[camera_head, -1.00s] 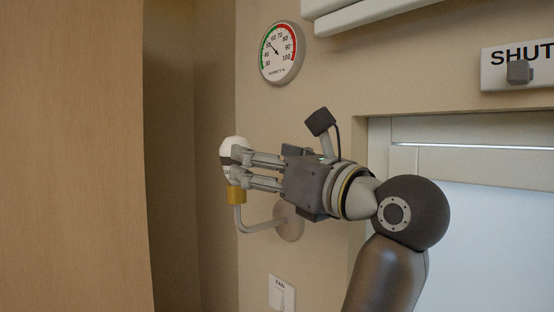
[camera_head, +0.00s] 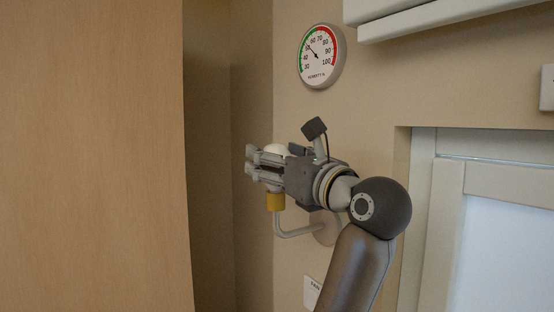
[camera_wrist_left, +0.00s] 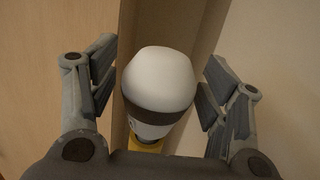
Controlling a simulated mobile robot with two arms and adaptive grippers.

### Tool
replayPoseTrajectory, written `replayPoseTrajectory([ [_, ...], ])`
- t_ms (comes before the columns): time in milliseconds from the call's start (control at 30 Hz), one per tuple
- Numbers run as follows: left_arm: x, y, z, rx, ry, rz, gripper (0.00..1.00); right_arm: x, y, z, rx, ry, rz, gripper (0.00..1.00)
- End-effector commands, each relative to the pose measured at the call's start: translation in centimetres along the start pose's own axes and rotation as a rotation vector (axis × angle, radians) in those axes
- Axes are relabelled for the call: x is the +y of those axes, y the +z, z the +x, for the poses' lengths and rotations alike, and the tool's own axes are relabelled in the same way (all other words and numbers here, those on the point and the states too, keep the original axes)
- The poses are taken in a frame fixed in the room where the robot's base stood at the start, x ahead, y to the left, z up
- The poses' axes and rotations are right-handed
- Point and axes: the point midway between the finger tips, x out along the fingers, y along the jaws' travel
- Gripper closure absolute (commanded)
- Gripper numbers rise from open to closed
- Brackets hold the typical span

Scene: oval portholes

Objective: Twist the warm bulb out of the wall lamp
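The white bulb (camera_head: 277,150) stands upright in the brass-coloured socket (camera_head: 275,201) of the wall lamp (camera_head: 300,231), whose bent grey arm comes from a round wall plate. My left gripper (camera_head: 252,162) reaches around the bulb from the right, with its fingertips past the bulb. In the left wrist view the bulb (camera_wrist_left: 158,80) sits between the two spread fingers, with a dark band near its lower end. Narrow gaps seem to show on both sides, so the fingers look open around it. Part of the bulb is hidden by the fingers in the head view. My right gripper is not in view.
A round humidity gauge (camera_head: 322,56) hangs on the wall above the lamp. A wooden panel (camera_head: 90,150) fills the left side. A labelled wall switch plate (camera_head: 311,293) is below the lamp, and a recessed window frame (camera_head: 420,220) is at the right.

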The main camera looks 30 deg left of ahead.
Motion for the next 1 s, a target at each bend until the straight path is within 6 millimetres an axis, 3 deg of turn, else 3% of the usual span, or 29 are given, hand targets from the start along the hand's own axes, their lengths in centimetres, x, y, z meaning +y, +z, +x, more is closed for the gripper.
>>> replayPoseTrajectory([
  [33,-0.01,0.00,-0.01,0.000,0.000,0.000,0.41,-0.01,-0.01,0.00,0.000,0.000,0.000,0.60],
  [300,-0.01,0.01,-0.02,0.000,0.000,0.000,0.74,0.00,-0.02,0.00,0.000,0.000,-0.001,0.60],
  [633,-0.07,0.05,0.00,0.002,0.126,0.022,0.74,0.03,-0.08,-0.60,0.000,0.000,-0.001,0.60],
  [1000,-0.03,0.04,0.00,0.002,0.154,0.025,0.74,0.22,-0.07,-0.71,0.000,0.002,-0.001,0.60],
])
